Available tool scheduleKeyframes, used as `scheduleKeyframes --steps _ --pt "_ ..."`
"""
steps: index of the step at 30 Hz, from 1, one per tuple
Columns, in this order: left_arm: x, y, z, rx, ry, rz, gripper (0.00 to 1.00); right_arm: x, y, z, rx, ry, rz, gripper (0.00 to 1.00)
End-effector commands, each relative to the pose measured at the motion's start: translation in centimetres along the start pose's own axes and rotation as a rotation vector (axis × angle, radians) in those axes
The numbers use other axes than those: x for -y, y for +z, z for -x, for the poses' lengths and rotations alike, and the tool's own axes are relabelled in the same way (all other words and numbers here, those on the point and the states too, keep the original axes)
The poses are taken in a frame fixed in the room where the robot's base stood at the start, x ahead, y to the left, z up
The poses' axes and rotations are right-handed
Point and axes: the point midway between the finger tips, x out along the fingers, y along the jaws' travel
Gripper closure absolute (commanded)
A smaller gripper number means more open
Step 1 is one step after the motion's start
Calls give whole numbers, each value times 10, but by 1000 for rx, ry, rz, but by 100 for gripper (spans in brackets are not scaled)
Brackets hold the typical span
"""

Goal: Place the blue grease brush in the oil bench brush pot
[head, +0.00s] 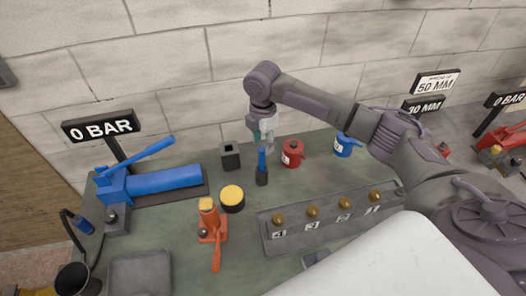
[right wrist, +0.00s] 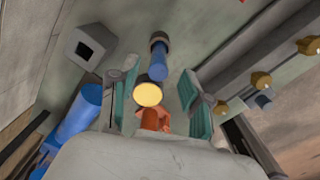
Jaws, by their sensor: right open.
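The blue grease brush (head: 262,160) stands upright on the green bench, its blue handle up. Its lower end is a wider dark round part; I cannot tell whether that is its own head or a small cup around it. The brush also shows in the right wrist view (right wrist: 159,65). A dark square pot with a square opening (head: 230,158), likely the brush pot, stands just left of it, and in the right wrist view (right wrist: 90,47). My right gripper (head: 265,140) is open and empty, just above the brush handle. My left gripper is out of view.
A yellow-topped tin (head: 232,199), orange jack (head: 211,230) and blue pump (head: 160,181) stand left and in front. A red can (head: 292,153) and blue can (head: 345,146) stand right. A numbered rack with brass knobs (head: 325,238) lies in front. A block wall rises behind.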

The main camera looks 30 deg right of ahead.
Motion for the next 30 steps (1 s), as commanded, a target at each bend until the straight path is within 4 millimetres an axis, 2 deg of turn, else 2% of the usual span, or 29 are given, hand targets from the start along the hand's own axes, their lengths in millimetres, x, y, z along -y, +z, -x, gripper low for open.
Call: scheduleKeyframes --steps 6,12,18,30 --pt "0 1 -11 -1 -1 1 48 -1 0 47 1 4 1 52" --pt "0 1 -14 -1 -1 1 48 -1 0 72 -1 2 0 52" --pt "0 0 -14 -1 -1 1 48 0 0 80 0 0 0 52" --pt "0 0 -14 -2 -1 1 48 0 0 79 -1 0 0 52"
